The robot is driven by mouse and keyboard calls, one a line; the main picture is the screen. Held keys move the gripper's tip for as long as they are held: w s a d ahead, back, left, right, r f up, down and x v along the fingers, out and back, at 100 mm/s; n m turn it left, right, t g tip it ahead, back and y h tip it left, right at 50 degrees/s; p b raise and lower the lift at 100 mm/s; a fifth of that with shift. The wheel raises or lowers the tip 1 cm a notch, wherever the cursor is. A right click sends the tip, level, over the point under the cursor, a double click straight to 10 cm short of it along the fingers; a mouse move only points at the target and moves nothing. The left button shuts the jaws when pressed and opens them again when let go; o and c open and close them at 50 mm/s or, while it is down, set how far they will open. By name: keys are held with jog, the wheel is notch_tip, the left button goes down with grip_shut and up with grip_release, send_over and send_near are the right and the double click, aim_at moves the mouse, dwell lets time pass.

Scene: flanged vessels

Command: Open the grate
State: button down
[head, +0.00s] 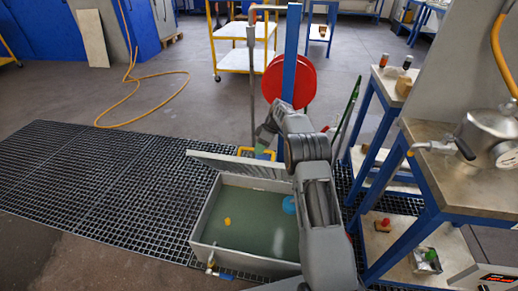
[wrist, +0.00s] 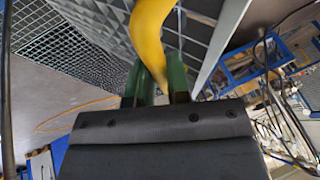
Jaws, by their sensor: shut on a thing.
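The grate (head: 235,164) is a grey panel along the far side of the open tank (head: 203,215). It shows nearly edge-on and stands raised off the tank top; its exact angle is hard to tell. Its yellow handle (head: 243,150) is on its far side. My gripper (head: 262,153) is beyond the grate at the handle, partly hidden by my arm. In the wrist view, the green fingers of my gripper (wrist: 162,82) are shut on the curved yellow handle (wrist: 152,25), with grey grating behind it.
The tank holds greenish liquid with a yellow piece (head: 227,221) and a blue round thing (head: 289,205). A blue post with a red reel (head: 302,80) stands behind. A blue-framed workbench (head: 440,185) is close at the right. The floor grating (head: 90,180) at the left is clear.

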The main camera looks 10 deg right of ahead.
jog(key=shift+d+f, duration=0.15)
jog(key=shift+f, duration=0.35)
jog(key=c, duration=1.3)
grip_release()
jog(key=shift+w+d+f, duration=0.1)
jog(key=shift+f, duration=0.05)
jog(key=shift+c, duration=0.2)
jog(key=shift+o, duration=1.2)
jog(key=shift+r, duration=0.2)
jog(key=shift+r, duration=0.15)
jog(key=p+v, duration=0.5)
jog(key=v, duration=0.8)
jog(key=shift+d+r+p, duration=0.15)
jog(key=shift+d+p, duration=0.1)
jog(key=shift+p, duration=0.05)
